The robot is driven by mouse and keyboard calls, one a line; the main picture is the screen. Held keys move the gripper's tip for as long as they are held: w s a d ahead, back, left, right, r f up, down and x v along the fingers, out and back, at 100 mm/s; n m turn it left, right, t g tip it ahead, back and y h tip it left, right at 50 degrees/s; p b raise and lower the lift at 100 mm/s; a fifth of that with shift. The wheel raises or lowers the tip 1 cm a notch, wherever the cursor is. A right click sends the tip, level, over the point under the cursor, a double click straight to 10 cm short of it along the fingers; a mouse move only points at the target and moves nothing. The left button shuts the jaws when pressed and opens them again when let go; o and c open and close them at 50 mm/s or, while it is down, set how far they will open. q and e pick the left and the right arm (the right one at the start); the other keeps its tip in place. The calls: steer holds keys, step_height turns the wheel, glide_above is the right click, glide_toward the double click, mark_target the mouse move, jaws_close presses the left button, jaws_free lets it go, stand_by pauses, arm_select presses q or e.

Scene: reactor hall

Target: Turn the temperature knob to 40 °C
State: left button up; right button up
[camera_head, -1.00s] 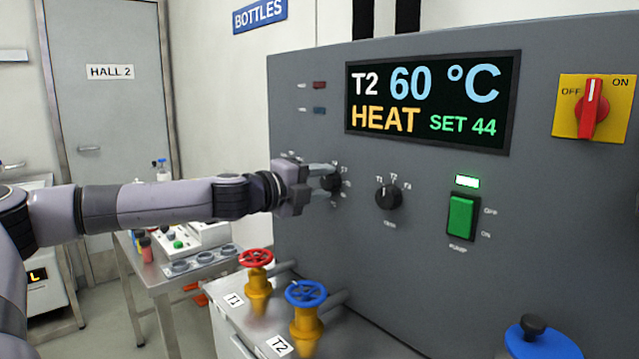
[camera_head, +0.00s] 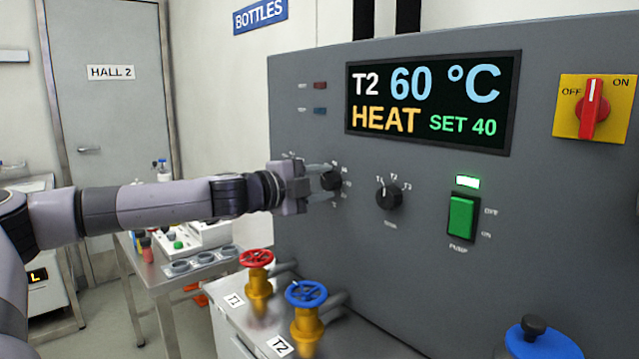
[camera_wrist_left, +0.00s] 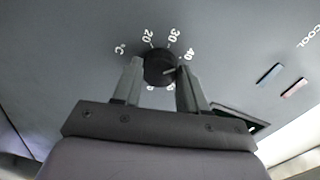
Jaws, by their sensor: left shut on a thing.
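The black temperature knob (camera_head: 331,180) is on the grey panel, and my left gripper (camera_head: 318,182) is shut on it. In the left wrist view the knob (camera_wrist_left: 159,67) sits between the two fingertips of my left gripper (camera_wrist_left: 160,78). Its pale pointer line is directed toward the 40 mark, with 20 and 30 visible beside it. The lower part of the scale is partly hidden by the fingers. The display (camera_head: 433,103) reads T2 60 °C, HEAT, SET 40. My right gripper is not in view.
A second black knob (camera_head: 389,195) is right of the temperature knob. The green pump switch (camera_head: 461,217) and the red main switch (camera_head: 594,108) are farther right. A red valve wheel (camera_head: 256,258) and a blue one (camera_head: 306,293) stand below my left gripper.

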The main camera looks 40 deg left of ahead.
mark_target(326, 182)
arm_select(q)
steer(key=o, duration=1.1)
steer(key=shift+c, duration=0.2)
steer(key=shift+s+r, duration=0.15)
steer(key=shift+s, duration=0.1)
steer(key=shift+s, duration=0.1)
steer(key=shift+s+a+b, duration=0.1)
steer(key=shift+s+b, duration=0.3)
steer(key=shift+s, duration=0.45)
steer(key=shift+s+b, duration=0.75)
steer(key=shift+b, duration=0.05)
steer(key=shift+s+a+r+b, duration=0.1)
steer(key=shift+s+b, duration=0.35)
steer(key=shift+s, duration=0.35)
steer(key=shift+s+a+r+b, duration=0.1)
steer(key=shift+s+b, duration=0.3)
steer(key=shift+s, duration=0.35)
